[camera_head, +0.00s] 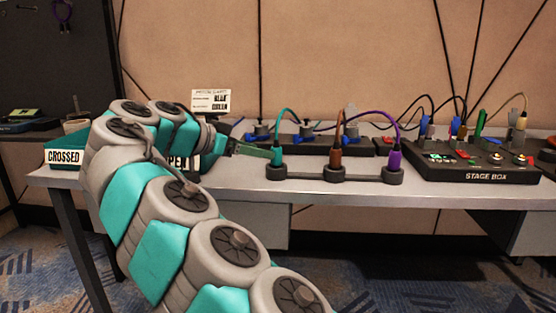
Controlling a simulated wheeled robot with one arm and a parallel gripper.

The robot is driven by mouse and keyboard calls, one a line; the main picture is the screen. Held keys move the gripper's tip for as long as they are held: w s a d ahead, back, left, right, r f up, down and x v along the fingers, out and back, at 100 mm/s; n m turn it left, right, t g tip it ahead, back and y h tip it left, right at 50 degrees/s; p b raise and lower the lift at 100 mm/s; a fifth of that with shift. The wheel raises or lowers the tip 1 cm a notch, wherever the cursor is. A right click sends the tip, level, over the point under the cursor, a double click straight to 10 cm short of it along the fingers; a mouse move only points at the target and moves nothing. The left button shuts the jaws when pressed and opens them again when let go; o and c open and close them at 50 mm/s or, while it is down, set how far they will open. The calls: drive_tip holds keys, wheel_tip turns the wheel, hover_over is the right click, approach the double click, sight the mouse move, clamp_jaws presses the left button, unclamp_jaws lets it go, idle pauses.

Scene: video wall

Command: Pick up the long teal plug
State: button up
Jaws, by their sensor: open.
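A teal plug (277,157) stands upright in a dark round socket at the left of a row on the table's front part, with a teal cable arching from its top. My gripper (262,152) reaches in from the left, and its tip is close beside this plug. The gripper is open; whether a finger touches the plug cannot be told. A brown plug (336,157) and a purple plug (395,160) stand in the same row to its right.
A dark strip (350,148) with blue plugs lies behind the row. The black stage box (470,173) with several plugs is at the right. A teal bin marked CROSSED (64,157) is at the left. My arm hides part of the table's left side and another labelled bin.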

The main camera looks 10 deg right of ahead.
sight(277, 164)
drive_tip(key=shift+x, duration=3.25)
drive_tip(key=shift+s+d, duration=0.1)
drive_tip(key=shift+s, duration=0.1)
clamp_jaws()
